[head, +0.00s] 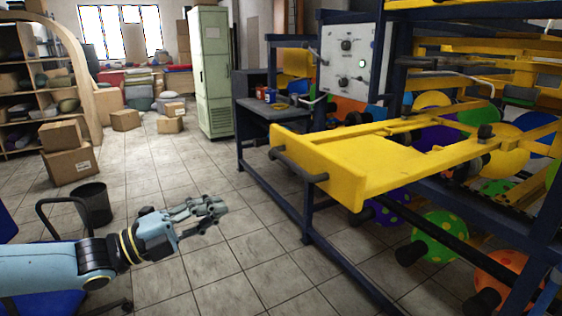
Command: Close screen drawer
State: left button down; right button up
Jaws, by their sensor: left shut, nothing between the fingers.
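The yellow screen drawer (362,160) is pulled out from the dark blue machine frame. Its front panel faces left and carries a dark bar handle (300,165). My left gripper (213,207) is shut and empty over the tiled floor, to the left of the handle, lower in the picture and apart from it. My right gripper is not in view; a small pale piece at the bottom right edge may be part of my right arm.
A control panel (349,57) with knobs is on the machine. Balloons, such as a green one (440,238), sit beneath the drawer. A side table (268,112) holds small pots. A black bin (93,204) and boxes (68,165) stand left. The middle floor is clear.

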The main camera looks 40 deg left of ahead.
pick_arm(q)
send_near(295, 169)
jog(key=shift+m+h, duration=0.3)
jog(key=x, duration=0.5)
jog(key=shift+w+b, duration=0.35)
jog(key=shift+w, duration=0.1)
jog(key=shift+w+d, duration=0.25)
jog(key=shift+w, duration=0.4)
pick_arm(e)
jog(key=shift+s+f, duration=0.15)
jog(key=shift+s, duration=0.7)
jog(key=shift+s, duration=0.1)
pick_arm(q)
jog(key=shift+d, duration=0.1)
